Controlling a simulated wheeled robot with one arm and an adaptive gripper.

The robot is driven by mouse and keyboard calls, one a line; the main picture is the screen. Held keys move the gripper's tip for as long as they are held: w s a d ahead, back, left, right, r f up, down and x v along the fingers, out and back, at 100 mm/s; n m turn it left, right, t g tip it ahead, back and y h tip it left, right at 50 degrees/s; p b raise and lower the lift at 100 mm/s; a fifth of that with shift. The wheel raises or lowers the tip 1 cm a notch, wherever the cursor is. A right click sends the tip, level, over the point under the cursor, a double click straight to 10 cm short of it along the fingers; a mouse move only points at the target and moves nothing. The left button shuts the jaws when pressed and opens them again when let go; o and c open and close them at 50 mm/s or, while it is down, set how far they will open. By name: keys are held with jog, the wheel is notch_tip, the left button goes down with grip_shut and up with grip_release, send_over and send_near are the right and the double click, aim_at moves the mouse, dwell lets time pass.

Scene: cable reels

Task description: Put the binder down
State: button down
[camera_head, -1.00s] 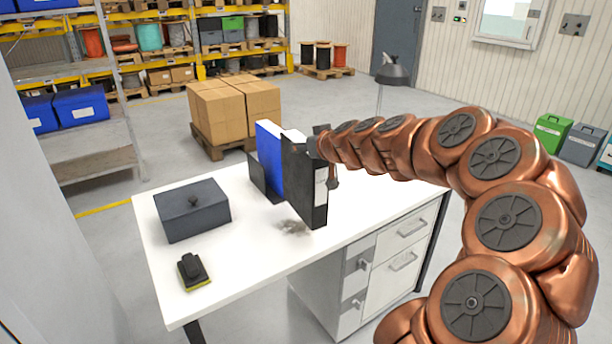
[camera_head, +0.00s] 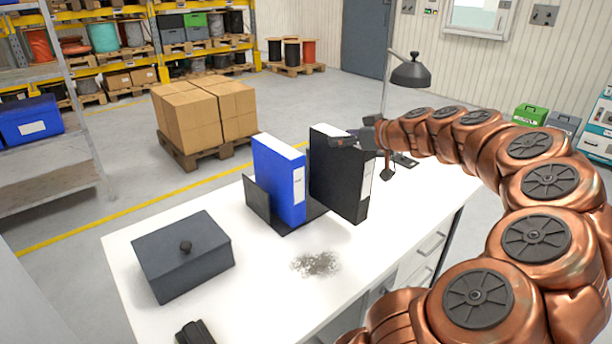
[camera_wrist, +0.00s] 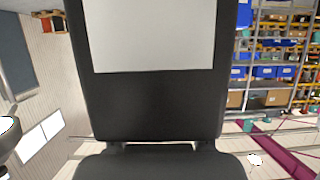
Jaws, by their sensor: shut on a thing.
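The black binder (camera_head: 338,180) is upright in the head view, to the right of the blue binder (camera_head: 280,182). My gripper (camera_head: 352,138) is shut on the black binder near its top, at the right side. The black binder (camera_wrist: 155,105) fills the middle of the wrist view, with a pale label above. The blue binder stands in a dark bookend holder (camera_head: 257,203) on the white desk (camera_head: 225,290). I cannot tell whether the black binder's bottom touches the desk or the holder's base.
A patch of grey dust (camera_head: 316,263) lies in front of the binders. A desk lamp (camera_head: 411,72) stands behind my arm.

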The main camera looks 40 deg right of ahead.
jog(key=d+r+p+x, duration=0.1)
jog(key=d+p+x, duration=0.2)
jog(key=x, duration=1.2)
jog(key=shift+w+d+p, duration=0.2)
jog(key=shift+w+p, duration=0.2)
jog(key=shift+w, duration=0.15)
jog(key=shift+f+b, duration=0.3)
jog(key=shift+c, duration=2)
grip_release()
jog(key=shift+r+p, duration=0.2)
jog(key=shift+p, duration=0.15)
jog(key=b+v, duration=0.2)
jog(key=v, duration=1)
jog(key=shift+a, duration=0.1)
